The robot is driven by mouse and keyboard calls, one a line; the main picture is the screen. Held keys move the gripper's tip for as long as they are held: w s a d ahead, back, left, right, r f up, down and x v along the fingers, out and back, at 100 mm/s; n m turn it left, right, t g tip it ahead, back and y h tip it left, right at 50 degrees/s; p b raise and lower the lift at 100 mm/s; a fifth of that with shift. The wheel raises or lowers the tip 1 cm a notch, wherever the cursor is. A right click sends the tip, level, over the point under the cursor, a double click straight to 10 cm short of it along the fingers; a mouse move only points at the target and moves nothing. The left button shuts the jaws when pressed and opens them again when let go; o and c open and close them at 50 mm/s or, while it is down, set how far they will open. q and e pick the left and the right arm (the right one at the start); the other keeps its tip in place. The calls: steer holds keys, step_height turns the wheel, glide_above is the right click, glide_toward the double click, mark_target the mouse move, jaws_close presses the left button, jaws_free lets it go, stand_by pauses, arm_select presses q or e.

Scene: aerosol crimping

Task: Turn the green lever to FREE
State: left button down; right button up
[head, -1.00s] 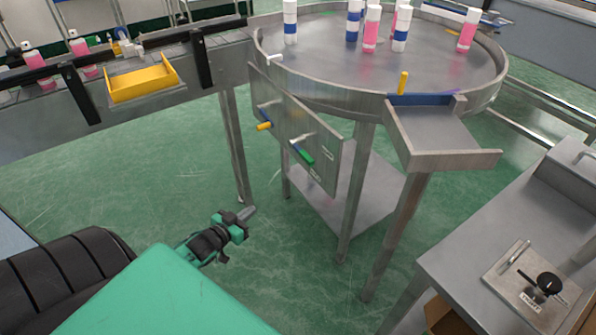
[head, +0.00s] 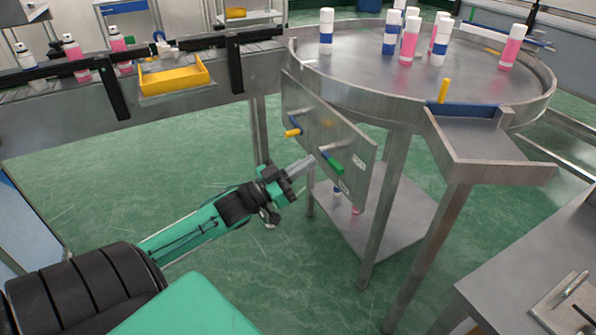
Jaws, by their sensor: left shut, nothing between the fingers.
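The green lever (head: 335,165) sits on the tilted metal panel (head: 345,130) below the round table, its green grip pointing down and to the right. Two small pale labels are on the panel to the right of the lever, too small to read surely. My left gripper (head: 311,161) is shut and empty, its fingertips just left of the green lever in the picture. I cannot tell whether they touch the lever or panel. My right gripper is not in view.
A yellow-tipped lever (head: 292,133) is on the same panel, up and left of the green one. The round steel table (head: 370,75) above carries several bottles. An outlet chute (head: 480,150) juts out right, with table legs below. Open green floor lies left.

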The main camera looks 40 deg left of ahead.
mark_target(334, 170)
arm_select(q)
steer(key=w+d+f+b, duration=0.1)
steer(key=w+d+f, duration=0.1)
steer(key=w, duration=0.3)
steer(key=shift+w+d, duration=0.15)
steer(key=shift+w, duration=0.15)
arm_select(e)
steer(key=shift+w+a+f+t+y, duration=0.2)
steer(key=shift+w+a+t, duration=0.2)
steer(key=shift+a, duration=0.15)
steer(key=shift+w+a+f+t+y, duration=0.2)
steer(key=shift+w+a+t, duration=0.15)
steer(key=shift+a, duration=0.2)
